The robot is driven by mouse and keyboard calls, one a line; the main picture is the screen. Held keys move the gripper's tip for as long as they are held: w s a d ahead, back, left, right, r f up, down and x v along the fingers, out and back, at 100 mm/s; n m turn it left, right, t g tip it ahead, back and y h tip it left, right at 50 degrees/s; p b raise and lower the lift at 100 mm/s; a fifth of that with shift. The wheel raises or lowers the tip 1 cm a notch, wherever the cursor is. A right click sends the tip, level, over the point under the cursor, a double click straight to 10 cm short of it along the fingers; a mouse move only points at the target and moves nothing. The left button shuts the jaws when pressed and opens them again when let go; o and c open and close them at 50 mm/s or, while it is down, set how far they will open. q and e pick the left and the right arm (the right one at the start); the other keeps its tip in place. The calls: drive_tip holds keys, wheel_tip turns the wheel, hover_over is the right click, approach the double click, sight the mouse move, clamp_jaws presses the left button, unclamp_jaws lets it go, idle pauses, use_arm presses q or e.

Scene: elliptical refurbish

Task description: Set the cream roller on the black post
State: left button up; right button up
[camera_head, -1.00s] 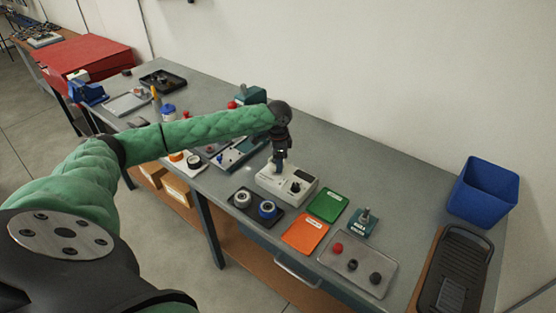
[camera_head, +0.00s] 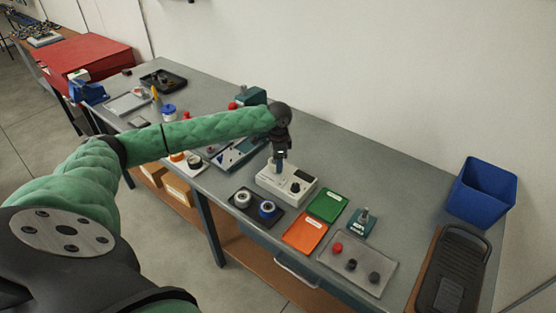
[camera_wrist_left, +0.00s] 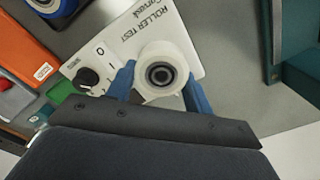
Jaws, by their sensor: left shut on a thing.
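The cream roller (camera_wrist_left: 162,76) is a pale ring with a dark bearing in its middle, seen end-on in the left wrist view. My left gripper (camera_wrist_left: 160,88) is shut on it, with one blue finger on each side. In the head view the left gripper (camera_head: 278,165) is over the back left part of the white roller test box (camera_head: 272,182). The box also shows in the left wrist view (camera_wrist_left: 120,50), behind the roller. I cannot make out the black post; the roller and fingers cover that part of the box. Whether the roller touches the box is unclear.
A dark knob (camera_head: 296,187) stands on the box. The bench behind is clear.

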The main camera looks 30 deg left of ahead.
use_arm(q)
drive_tip(key=shift+f, duration=0.5)
idle(0.4)
drive_tip(key=o, duration=0.7)
use_arm(e)
drive_tip(key=shift+f, duration=0.1)
use_arm(q)
drive_tip(key=shift+r+p, duration=1.25)
drive_tip(key=shift+r, duration=0.15)
drive_tip(key=shift+r+p, duration=1.25)
drive_tip(key=shift+r, duration=0.15)
drive_tip(key=shift+r+p, duration=1)
drive_tip(key=shift+r, duration=1.65)
use_arm(e)
drive_tip(key=s+d+g, duration=0.1)
drive_tip(key=s+d, duration=0.1)
drive_tip(key=s, duration=1.1)
drive_tip(key=shift+s+d+r, duration=0.25)
drive_tip(key=shift+s+d, duration=0.15)
